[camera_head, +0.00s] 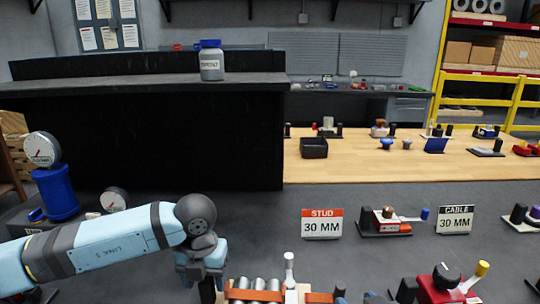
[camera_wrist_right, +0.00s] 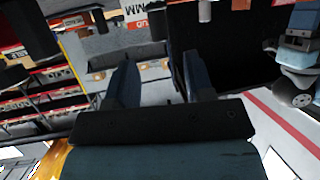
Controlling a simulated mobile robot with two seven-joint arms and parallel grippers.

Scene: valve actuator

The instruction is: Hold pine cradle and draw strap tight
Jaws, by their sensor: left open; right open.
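The pine cradle (camera_head: 304,289) shows only in part at the bottom edge of the head view, with several grey cylinders (camera_head: 258,284) lying side by side in it. An orange strap (camera_head: 252,295) runs across the cylinders and out to the right. A white upright post (camera_head: 289,268) stands at the cradle's right part. My left gripper (camera_head: 208,288) points down just left of the cradle; it is open, and its fingertips are partly cut off by the frame. My right gripper (camera_wrist_right: 160,82) is open in the right wrist view, with nothing visible between its fingers.
Another red device (camera_head: 440,285) with a yellow-tipped handle is to the right. A blue gauge unit (camera_head: 56,190) stands at left. A black tray (camera_head: 314,148) sits on the rear bench.

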